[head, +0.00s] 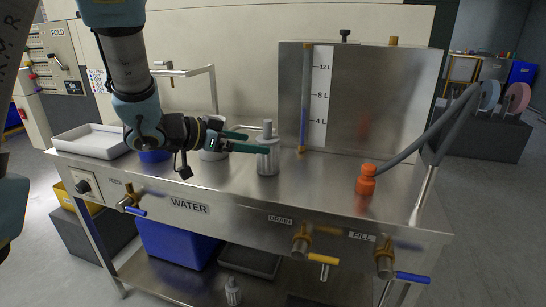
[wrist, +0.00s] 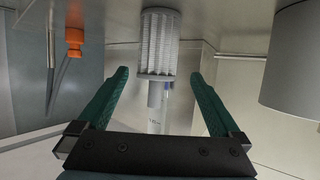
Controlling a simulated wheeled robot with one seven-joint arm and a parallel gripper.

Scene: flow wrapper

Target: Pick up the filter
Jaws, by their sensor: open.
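A grey-white pleated filter (head: 268,160) with a narrow stem on top stands upright on the steel bench top. My gripper (head: 256,143) comes in level from the left, its green fingers reaching the upper part of the filter. In the wrist view, which looks upside down, the pleated filter (wrist: 160,42) is centred ahead of my open gripper (wrist: 159,75). Its stem shows between the two fingers, with a gap on each side. Whether the fingertips touch it is not clear.
A grey cylindrical container (head: 213,153) stands left of the filter, partly behind my gripper. A steel tank (head: 375,100) with a litre scale stands behind. An orange fitting (head: 366,182) and grey hose are right. A similar small ribbed part (head: 233,291) is on the lower shelf.

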